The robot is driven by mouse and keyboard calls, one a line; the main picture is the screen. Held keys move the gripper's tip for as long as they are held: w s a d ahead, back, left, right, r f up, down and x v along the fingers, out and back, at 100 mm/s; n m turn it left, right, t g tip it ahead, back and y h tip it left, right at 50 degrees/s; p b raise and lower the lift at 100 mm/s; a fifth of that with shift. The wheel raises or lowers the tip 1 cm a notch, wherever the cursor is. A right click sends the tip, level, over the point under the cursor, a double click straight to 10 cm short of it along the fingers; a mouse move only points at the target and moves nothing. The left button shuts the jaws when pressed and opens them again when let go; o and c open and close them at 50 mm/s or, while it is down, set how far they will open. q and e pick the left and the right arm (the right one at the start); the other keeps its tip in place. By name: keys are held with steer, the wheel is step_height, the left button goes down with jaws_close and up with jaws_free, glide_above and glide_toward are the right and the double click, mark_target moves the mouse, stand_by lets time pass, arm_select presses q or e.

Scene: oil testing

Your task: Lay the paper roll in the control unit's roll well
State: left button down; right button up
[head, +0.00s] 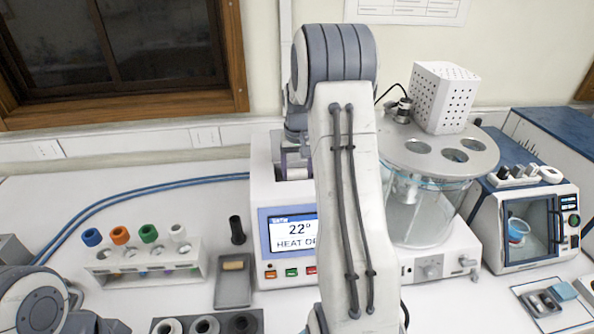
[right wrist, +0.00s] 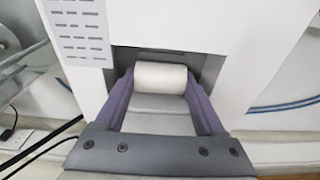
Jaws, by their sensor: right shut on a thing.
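The white paper roll (right wrist: 160,77) lies crosswise between the purple fingers of my right gripper (right wrist: 160,90) in the right wrist view. Both fingers touch its ends, and the gripper is shut on it. The roll is at the recessed roll well (right wrist: 204,62) of the white control unit (right wrist: 245,40). I cannot tell whether it rests on the well's floor. In the head view my right gripper (head: 296,150) reaches the top of the control unit (head: 262,205), partly hidden by my arm. My left gripper does not show.
A rack (head: 150,262) with several coloured-cap tubes stands left of the control unit. A dark cylinder (head: 237,230) and a grey tray (head: 234,285) are between them. A glass bath (head: 420,210) and a blue-white device (head: 525,225) stand right. Blue hoses (head: 130,190) cross the bench behind.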

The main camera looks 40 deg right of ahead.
mark_target(297, 175)
steer(key=shift+f+b, duration=0.4)
steer(key=shift+f, duration=0.2)
stand_by(0.4)
steer(key=o, duration=1.1)
steer(key=shift+c, duration=0.2)
steer(key=shift+r, duration=0.1)
step_height(297, 175, up, 11)
steer(key=s+p, duration=0.1)
steer(key=p, duration=0.7)
steer(key=shift+a, duration=0.35)
